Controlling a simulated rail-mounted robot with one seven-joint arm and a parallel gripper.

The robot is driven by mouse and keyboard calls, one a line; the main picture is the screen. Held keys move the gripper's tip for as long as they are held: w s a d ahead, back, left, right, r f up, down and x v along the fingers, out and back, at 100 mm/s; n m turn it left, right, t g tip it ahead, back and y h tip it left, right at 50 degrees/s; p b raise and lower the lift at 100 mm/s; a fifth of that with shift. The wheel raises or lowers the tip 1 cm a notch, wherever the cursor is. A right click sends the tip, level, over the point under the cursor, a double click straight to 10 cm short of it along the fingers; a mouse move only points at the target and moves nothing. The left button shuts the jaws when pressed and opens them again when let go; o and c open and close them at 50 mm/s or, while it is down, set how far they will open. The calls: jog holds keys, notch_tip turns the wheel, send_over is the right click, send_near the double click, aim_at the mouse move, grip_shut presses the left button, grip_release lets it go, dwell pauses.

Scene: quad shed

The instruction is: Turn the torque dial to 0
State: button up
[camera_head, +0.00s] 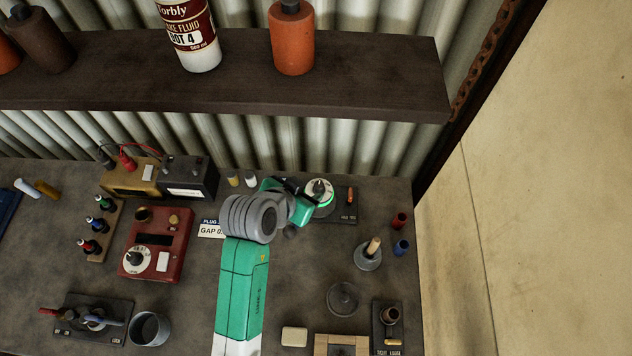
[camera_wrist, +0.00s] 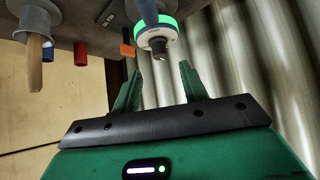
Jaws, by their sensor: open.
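A round dial (camera_head: 319,190) with a white face, a dark knob and a bright green ring sits on a dark plate near the back right of the bench. It also shows in the wrist view (camera_wrist: 155,38), at top centre. I cannot read its scale or the plate's label, so whether it is the torque dial is unclear. My gripper (camera_wrist: 159,70) is open and empty, its two green fingers pointing toward this dial. The knob appears in line with the gap between the fingertips, with no clear contact. In the head view my arm partly covers the area left of the dial.
A red box (camera_head: 157,241) with another white dial (camera_head: 136,260) stands to the left. A small orange-handled lever (camera_head: 350,196) is close right of the green-ringed dial. A wooden-handled peg (camera_head: 371,250) stands in front. The dark shelf (camera_head: 390,75) with bottles overhangs behind.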

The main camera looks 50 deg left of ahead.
aim_at(319, 185)
jog(key=x, duration=0.6)
jog(key=shift+w+f+b, duration=0.1)
jog(key=shift+w+b, duration=0.05)
jog(key=shift+b, duration=0.2)
grip_shut()
